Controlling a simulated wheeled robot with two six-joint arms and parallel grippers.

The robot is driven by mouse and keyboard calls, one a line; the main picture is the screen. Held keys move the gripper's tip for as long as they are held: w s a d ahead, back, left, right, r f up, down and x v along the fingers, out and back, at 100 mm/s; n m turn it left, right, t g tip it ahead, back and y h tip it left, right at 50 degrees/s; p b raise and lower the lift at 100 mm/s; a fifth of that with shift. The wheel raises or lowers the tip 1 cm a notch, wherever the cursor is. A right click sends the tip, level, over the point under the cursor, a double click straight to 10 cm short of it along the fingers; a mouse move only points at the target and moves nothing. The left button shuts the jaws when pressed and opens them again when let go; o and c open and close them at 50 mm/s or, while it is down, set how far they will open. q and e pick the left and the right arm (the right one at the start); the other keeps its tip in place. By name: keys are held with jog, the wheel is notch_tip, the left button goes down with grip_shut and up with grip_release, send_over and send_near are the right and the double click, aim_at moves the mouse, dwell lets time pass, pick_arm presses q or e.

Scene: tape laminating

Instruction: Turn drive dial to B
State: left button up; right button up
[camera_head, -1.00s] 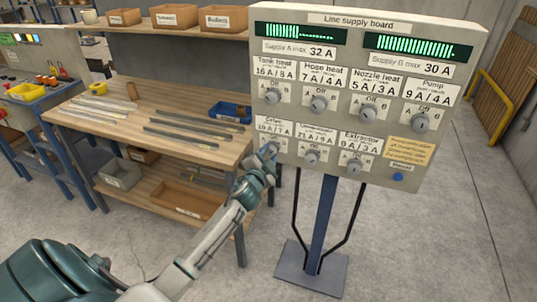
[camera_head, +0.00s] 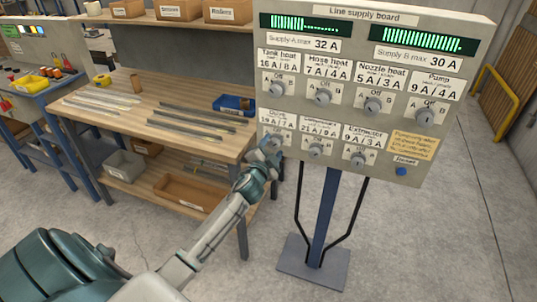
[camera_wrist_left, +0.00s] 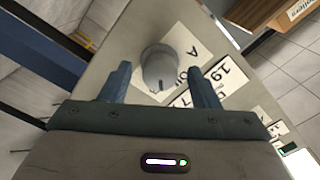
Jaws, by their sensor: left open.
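The drive dial (camera_wrist_left: 158,68) is a grey round knob at the bottom left of the line supply board (camera_head: 362,30). In the left wrist view it sits between my two open fingers, with a gap on each side. My left gripper (camera_wrist_left: 158,76) is open, in front of the board's lower left corner; it also shows in the head view (camera_head: 270,147). There it partly hides the drive dial and its label. Which letter the dial points to cannot be made out. My right gripper is not in view.
Other dials stand close by: one to the right (camera_head: 316,151) and the tank heat dial (camera_head: 276,89) above. A blue reset button (camera_head: 401,171) is at the lower right. A wooden workbench (camera_head: 150,122) with metal strips and a blue bin (camera_head: 234,104) stands to the left.

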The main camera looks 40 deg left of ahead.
pick_arm(q)
jog(key=b+v, duration=0.3)
jog(key=v, duration=0.7)
jog(key=shift+s, duration=0.25)
jog(key=shift+d+f, duration=0.1)
